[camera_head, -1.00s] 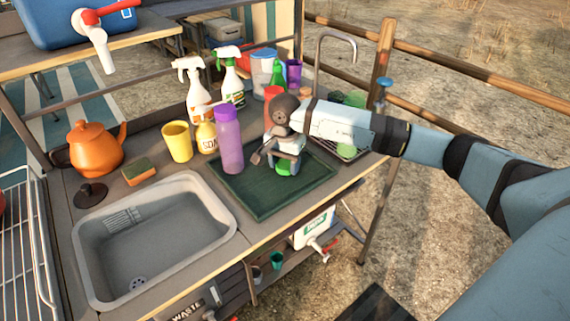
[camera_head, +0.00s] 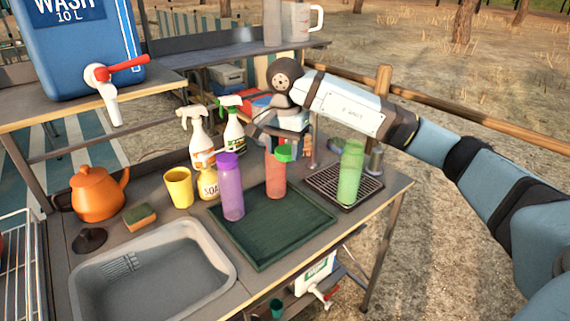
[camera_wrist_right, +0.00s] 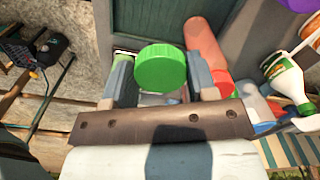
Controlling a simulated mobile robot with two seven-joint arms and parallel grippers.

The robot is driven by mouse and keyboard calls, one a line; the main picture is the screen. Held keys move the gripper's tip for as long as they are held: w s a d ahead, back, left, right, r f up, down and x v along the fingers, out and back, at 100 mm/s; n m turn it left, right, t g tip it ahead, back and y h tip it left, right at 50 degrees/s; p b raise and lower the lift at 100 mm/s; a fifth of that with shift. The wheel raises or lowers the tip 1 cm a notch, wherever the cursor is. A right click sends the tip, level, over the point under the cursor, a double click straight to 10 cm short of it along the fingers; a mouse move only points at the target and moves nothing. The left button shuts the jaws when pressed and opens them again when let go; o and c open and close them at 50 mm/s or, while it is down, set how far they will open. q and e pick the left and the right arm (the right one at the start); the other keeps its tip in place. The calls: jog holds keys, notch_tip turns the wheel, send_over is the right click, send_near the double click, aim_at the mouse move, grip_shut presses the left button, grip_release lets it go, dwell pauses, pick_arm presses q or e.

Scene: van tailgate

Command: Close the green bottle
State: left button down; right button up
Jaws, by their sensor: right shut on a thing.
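My right gripper (camera_head: 287,143) is shut on a green cap (camera_head: 285,153), held above the dark green mat (camera_head: 285,250). The right wrist view shows the round cap (camera_wrist_right: 160,68) between the two fingers (camera_wrist_right: 163,85). The translucent green bottle (camera_head: 350,175) stands upright on the black drip rack (camera_head: 322,188), to the right of the gripper and apart from it. No cap shows on its narrow top. The cap overlaps the top of a red bottle (camera_head: 275,178) in the head view. My left gripper is not in view.
A purple bottle (camera_head: 231,190) stands at the mat's left edge. A yellow cup (camera_head: 179,188), soap bottle (camera_head: 208,184) and spray bottles (camera_head: 198,135) stand behind. The sink (camera_head: 225,260) is at front left. The mat's front is clear.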

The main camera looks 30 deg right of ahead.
jog(key=shift+r, duration=0.35)
jog(key=shift+f, duration=0.1)
jog(key=a+f+n, duration=0.8)
jog(key=f, duration=0.1)
jog(key=a+f+n, duration=0.4)
jog(key=shift+s+f, duration=0.25)
jog(key=shift+s, duration=0.1)
